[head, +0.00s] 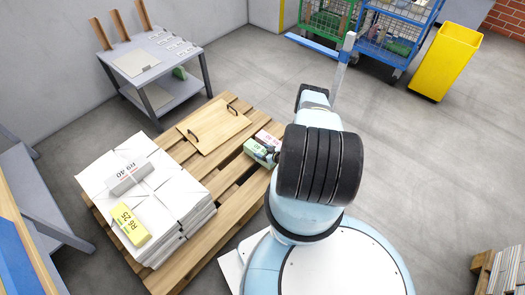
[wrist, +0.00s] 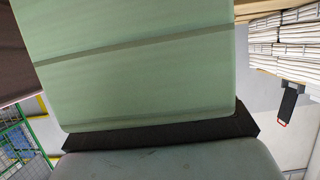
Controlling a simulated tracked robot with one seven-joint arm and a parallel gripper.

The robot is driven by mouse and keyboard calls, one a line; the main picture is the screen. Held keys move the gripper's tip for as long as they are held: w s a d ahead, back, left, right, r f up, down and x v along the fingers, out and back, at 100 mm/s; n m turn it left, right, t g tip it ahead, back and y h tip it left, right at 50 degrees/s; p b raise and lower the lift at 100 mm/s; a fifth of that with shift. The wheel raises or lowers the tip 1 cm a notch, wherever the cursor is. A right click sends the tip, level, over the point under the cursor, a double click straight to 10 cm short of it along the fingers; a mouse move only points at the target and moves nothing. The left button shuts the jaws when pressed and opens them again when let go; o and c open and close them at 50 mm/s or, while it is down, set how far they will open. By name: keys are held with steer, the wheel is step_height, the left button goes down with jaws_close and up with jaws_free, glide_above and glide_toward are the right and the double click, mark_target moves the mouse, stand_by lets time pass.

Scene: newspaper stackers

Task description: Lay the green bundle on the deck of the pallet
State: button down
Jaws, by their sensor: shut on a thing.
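The green bundle (head: 257,150) is at the right side of the wooden pallet (head: 232,200), over its slats. It fills much of the wrist view (wrist: 140,65) as a pale green block with a darker strap across it. My gripper (head: 271,157) is shut on the green bundle; my arm hides most of the gripper in the head view. A dark finger pad lies along the bundle's lower edge in the wrist view. I cannot tell whether the bundle touches the deck.
White paper stacks (head: 185,188) carry a grey bundle (head: 128,178) and a yellow bundle (head: 130,225). A wooden board with handles (head: 214,126) lies on the pallet. A grey table (head: 150,75) stands behind; blue cart (head: 393,35) and yellow bin (head: 445,62) stand farther back.

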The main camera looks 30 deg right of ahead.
steer(key=shift+f, duration=0.6)
stand_by(0.7)
jaws_free()
steer(key=shift+f, duration=0.1)
steer(key=v, duration=1.4)
